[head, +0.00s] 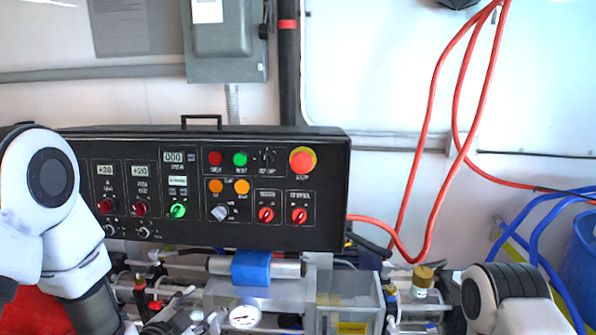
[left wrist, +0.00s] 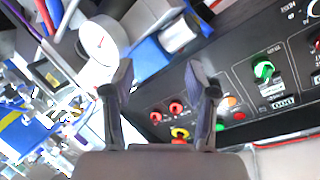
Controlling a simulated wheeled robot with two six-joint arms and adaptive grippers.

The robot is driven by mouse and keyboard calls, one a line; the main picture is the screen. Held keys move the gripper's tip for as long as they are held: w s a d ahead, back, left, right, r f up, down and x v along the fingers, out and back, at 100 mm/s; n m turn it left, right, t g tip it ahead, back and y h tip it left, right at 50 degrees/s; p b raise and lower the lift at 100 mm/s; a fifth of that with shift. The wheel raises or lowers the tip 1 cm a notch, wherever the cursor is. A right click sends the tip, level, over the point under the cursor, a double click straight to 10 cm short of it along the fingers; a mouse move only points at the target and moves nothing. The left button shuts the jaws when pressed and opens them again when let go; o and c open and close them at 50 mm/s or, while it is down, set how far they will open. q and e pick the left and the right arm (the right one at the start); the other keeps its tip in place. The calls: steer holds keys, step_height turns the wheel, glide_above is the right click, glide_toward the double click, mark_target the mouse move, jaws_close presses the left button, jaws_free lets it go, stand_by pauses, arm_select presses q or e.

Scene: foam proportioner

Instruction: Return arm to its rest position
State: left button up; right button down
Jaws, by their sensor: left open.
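My left arm (head: 55,215) comes in from the left, in front of the left end of the black control panel (head: 250,145). My left gripper (head: 178,316) is low in the head view, below the panel and near the pipework. In the left wrist view its two fingers (left wrist: 162,90) stand wide apart with nothing between them. The panel shows tilted on the right of that view, with a green knob (left wrist: 264,70) and red knobs. My right arm (head: 508,298) shows at the lower right; its gripper is out of the picture.
A white pressure gauge (head: 244,316), a blue block (head: 251,268) and pipes sit below the panel. A red hose (head: 432,130) hangs right of the panel. Blue hoses and a blue barrel (head: 581,250) stand at the far right. A grey box (head: 226,40) is on the wall.

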arm_select(q)
steer(key=s+f+n+g, duration=0.1)
steer(key=s+f+g, duration=0.45)
steer(key=f, duration=0.95)
steer(key=s+a+f+n+g+y, duration=0.1)
steer(key=s+f+n+g, duration=0.3)
steer(key=s, duration=0.9)
steer(key=s+a+f+n+g+y, duration=0.1)
steer(key=s+f+n+g, duration=0.3)
steer(key=s+f, duration=0.6)
steer(key=s+n, duration=0.2)
steer(key=shift+s+a+f+g+y, duration=0.2)
steer(key=shift+s+a+g+y, duration=0.1)
steer(key=shift+s+g, duration=0.05)
